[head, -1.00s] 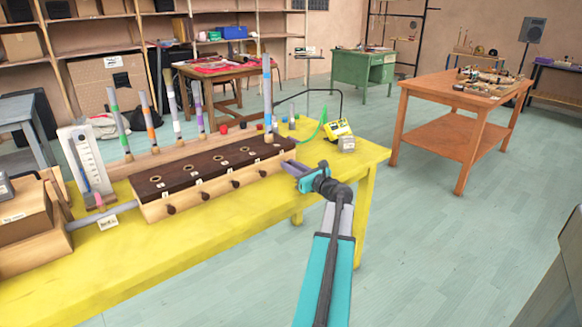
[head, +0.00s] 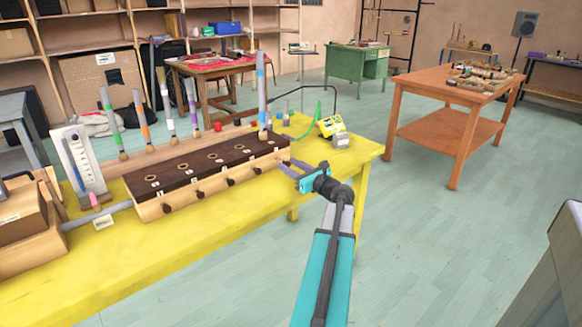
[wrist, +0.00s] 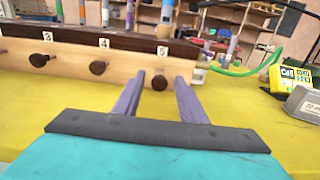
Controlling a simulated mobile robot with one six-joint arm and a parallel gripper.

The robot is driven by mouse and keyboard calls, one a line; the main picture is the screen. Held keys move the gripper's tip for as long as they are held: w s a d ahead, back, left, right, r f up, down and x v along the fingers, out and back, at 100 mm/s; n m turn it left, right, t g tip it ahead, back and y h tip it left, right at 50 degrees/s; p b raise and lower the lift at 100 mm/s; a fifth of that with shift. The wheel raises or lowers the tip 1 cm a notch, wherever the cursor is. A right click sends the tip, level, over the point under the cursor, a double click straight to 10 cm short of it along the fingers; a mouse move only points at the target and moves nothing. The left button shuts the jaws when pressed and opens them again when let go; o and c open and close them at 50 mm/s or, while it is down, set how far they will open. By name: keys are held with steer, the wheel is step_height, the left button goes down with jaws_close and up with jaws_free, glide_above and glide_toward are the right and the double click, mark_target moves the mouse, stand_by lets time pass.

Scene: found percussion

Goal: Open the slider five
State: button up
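The wooden box (head: 220,182) with a dark top lies along the yellow table and has a row of dark round knobs on its front. The knob of slider five (wrist: 159,83) is below label 5, at the box's right end. My gripper (wrist: 160,78) is open, its two purple fingers on either side of this knob in the picture. I cannot tell whether they touch it. In the head view my gripper (head: 286,167) is at the box's front right corner.
The yellow table (head: 190,255) is clear in front of the box. A yellow device (head: 331,126) and a grey block (head: 341,141) sit to the right. An orange table (head: 435,95) stands apart at the right.

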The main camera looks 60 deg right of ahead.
steer(key=shift+s, duration=0.1)
steer(key=v, duration=1.3)
steer(key=shift+s+a+p, duration=0.2)
steer(key=shift+s+p, duration=0.1)
steer(key=shift+p, duration=0.1)
